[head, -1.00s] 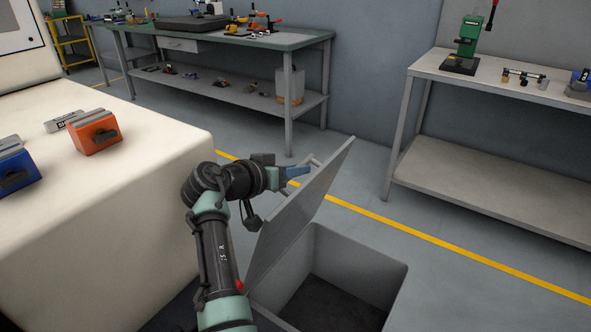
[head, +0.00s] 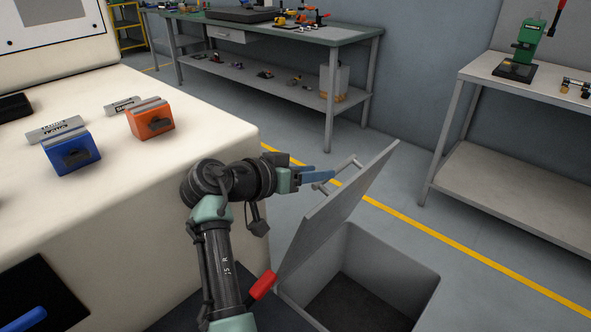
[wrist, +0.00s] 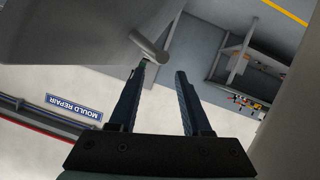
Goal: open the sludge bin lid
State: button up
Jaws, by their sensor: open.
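The sludge bin (head: 400,262) is a grey box on the floor, its dark inside showing. Its grey lid (head: 335,222) stands raised on the left side of the opening, tilted with its upper edge to the right. A bar handle (head: 347,166) sticks out from the lid's far left face. My gripper (head: 325,174) is beside the handle, fingers pointing at it. In the wrist view the fingers of my gripper (wrist: 162,70) are apart with nothing between them. The handle (wrist: 150,46) lies just beyond the left fingertip; I cannot tell whether they touch.
A cream machine (head: 215,150) with blue (head: 72,155) and orange (head: 150,122) blocks on top stands at the left. A workbench (head: 290,38) is behind, and a shelf table (head: 500,185) is at the right. Floor with a yellow line is clear between them.

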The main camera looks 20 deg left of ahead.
jog(key=shift+v, duration=2.7)
